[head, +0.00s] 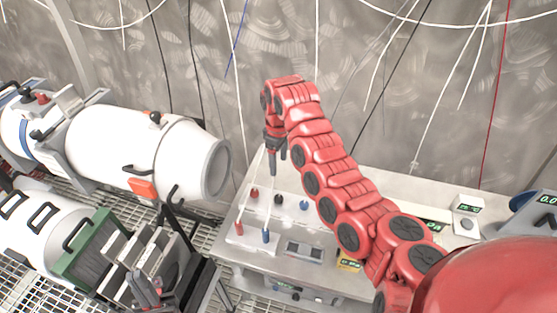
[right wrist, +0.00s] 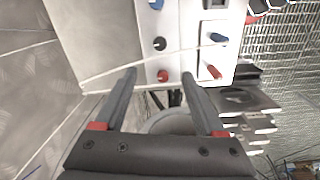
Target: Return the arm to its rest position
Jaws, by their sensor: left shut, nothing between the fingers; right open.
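My red right arm reaches in from the lower right of the head view, raised over the steel table (head: 385,185). Its gripper (head: 273,165) points down above the table's left part. In the right wrist view this gripper (right wrist: 158,80) has its two fingers wide apart, with nothing held between them. My left gripper (head: 150,283) shows small and dark at the lower left of the head view. It is shut and empty, and most of the left arm is out of view.
Red, black and blue plugs stand on the table below my right gripper, some on a white panel (head: 245,240). A large white cylinder (head: 150,150) lies at the left. Thin cables hang along the back wall. A small display box (head: 467,213) sits at the right.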

